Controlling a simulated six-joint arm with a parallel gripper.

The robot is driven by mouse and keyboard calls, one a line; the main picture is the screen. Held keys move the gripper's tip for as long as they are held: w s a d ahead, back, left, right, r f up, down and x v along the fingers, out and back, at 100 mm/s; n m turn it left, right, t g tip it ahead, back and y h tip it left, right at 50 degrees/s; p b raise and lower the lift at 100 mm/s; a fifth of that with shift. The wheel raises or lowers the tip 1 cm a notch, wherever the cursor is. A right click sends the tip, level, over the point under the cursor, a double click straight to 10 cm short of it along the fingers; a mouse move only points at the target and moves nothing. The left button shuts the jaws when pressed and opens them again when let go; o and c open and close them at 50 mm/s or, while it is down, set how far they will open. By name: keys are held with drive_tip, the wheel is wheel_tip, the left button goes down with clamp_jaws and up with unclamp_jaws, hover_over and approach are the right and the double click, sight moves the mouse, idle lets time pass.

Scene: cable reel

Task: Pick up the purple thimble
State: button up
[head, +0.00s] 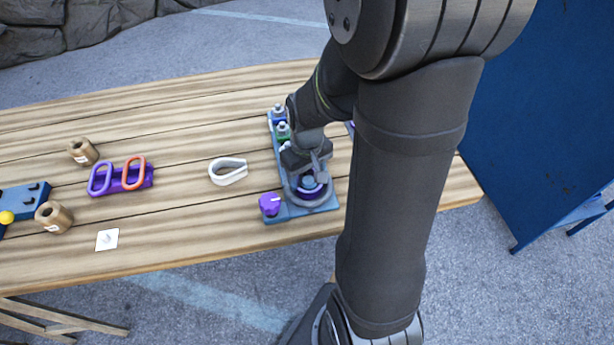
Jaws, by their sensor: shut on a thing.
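My gripper (316,172) is over the right part of a blue-grey base plate (290,212), low above a round part with a grey ring (289,191) and purple and blue inside it. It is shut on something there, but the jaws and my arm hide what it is. I cannot tell whether the purple (306,193) under the jaws is the purple thimble. A white teardrop-shaped loop (228,172) lies on the table, left of the plate and apart from my gripper.
A purple knob (269,204) stands at the plate's front left corner. Green and blue fittings (281,130) stand at its back. Purple and orange links (121,177), brown cylinders (82,152), a white card (107,240) and a blue block (24,197) lie left on the wooden table (180,225).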

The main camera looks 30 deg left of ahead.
drive_tip(key=shift+r, duration=0.7)
wheel_tip(320, 180, up, 2)
drive_tip(key=shift+r, duration=0.25)
drive_tip(key=w+d+r, duration=0.2)
drive_tip(key=d+r, duration=0.1)
drive_tip(key=d, duration=0.9)
drive_tip(key=w+d+r, duration=0.2)
drive_tip(key=d+r, duration=0.1)
drive_tip(key=d, duration=0.9)
drive_tip(key=a+f, duration=0.2)
drive_tip(key=a, duration=0.1)
drive_tip(key=a+f, duration=0.2)
drive_tip(key=a, duration=0.2)
drive_tip(key=w+a+f, duration=0.1)
drive_tip(key=a+f, duration=0.2)
drive_tip(key=a, duration=0.1)
drive_tip(key=shift+a+f, duration=0.1)
drive_tip(key=shift+a, duration=0.05)
drive_tip(key=shift+f, duration=1.95)
drive_tip(key=shift+f, duration=0.1)
